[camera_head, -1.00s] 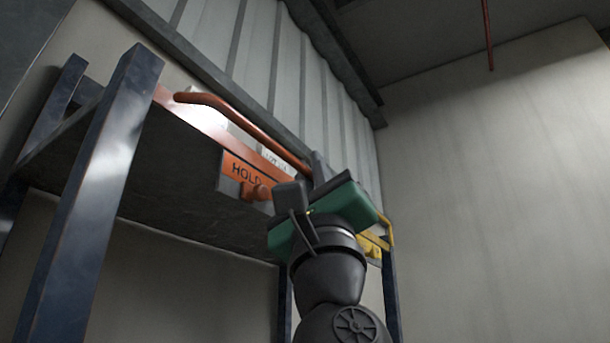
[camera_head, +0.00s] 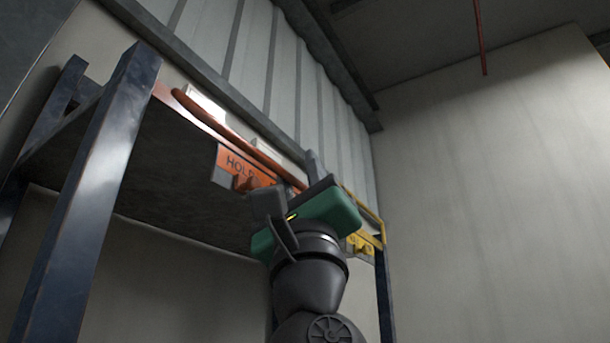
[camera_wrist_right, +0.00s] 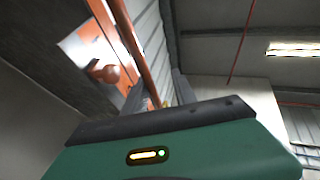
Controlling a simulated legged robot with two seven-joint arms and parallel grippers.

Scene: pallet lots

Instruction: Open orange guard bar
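The orange guard bar (camera_head: 225,130) is a long rounded bar running along the front edge of the raised rack shelf, close to the orange rail. An orange plate marked HOLD (camera_head: 238,166) with an orange knob (camera_head: 258,183) hangs below it. My right gripper (camera_head: 295,192) is at the bar's right end, below and in front of it. Its dark fingers stand apart. In the right wrist view the bar (camera_wrist_right: 128,38) runs down between the fingers, with space beside it; contact cannot be told. The bar's near end is hidden by the gripper. My left gripper is not in view.
A dark blue rack post (camera_head: 95,190) stands at the left. A yellow bar and bracket (camera_head: 365,240) are just right of my gripper. A corrugated wall (camera_head: 270,70) rises behind the shelf. The space to the right, before the plain wall (camera_head: 500,170), is clear.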

